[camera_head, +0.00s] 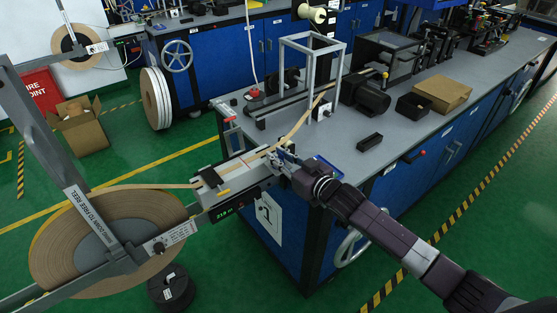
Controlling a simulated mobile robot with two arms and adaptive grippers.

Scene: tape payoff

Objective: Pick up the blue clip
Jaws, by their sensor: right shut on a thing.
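My right gripper (279,157) reaches in from the right to the front left corner of the workbench (345,150), just right of the white tape guide block (228,175). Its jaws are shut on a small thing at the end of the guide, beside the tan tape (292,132). The thing is mostly hidden by the fingers; it fits the blue clip, but its shape is too small to make out. A blue edge (326,167) shows just behind the gripper; I cannot tell what it belongs to. My left gripper is not in view.
A large tape reel (65,240) on a grey arm stands at the left, its tape running to the guide block. A grey frame (312,62), a black motor (366,94), a small black block (370,142) and a cardboard piece (443,93) are on the bench.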

